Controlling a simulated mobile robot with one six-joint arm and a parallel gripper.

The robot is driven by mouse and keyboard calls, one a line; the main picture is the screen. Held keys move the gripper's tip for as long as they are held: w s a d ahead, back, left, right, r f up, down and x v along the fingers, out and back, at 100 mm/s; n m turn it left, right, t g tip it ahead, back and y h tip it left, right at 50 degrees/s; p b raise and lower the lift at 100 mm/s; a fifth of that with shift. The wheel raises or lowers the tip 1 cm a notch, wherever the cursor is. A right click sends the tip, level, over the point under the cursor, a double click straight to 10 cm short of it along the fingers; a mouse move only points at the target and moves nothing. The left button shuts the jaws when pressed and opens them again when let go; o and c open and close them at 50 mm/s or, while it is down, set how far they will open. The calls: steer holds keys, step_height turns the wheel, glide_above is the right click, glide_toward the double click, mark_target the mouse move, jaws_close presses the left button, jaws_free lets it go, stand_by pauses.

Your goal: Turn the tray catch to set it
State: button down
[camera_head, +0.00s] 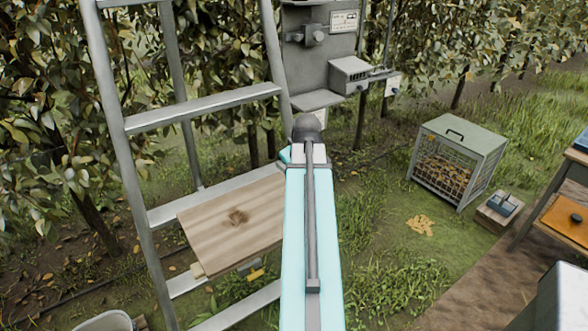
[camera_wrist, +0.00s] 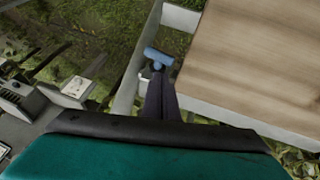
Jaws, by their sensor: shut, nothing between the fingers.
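The wooden tray (camera_head: 230,212) rests on the metal ladder (camera_head: 137,187), with a dark knot mark on its top. In the wrist view the tray (camera_wrist: 262,60) fills the upper right. A blue T-shaped handle, seemingly the tray catch (camera_wrist: 158,56), shows beside the tray's edge, by a grey rail. My gripper (camera_wrist: 159,72) is shut and empty, its dark fingertips right at the blue handle. I cannot tell whether they touch it.
A grey post unit (camera_head: 318,55) with boxes stands behind the ladder. A wire crate (camera_head: 460,137) stands on the grass at right, near a small block with a blue-grey top (camera_head: 500,206). Leafy trees close the left side.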

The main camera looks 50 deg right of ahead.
steer(key=a+r, duration=0.1)
steer(key=a, duration=0.1)
steer(key=s+a+r+b, duration=0.1)
steer(key=a, duration=0.1)
steer(key=a+r, duration=0.1)
steer(key=a, duration=0.1)
steer(key=shift+s+a+r, duration=0.1)
steer(key=shift+s+r, duration=0.15)
steer(key=shift+s, duration=0.1)
steer(key=shift+a+r+b, duration=0.25)
steer(key=shift+a+b, duration=0.15)
steer(key=shift+b, duration=0.8)
steer(key=shift+s+a+r+b, duration=0.2)
steer(key=shift+a+r+b, duration=0.25)
steer(key=shift+a+b, duration=0.25)
steer(key=shift+d, duration=0.1)
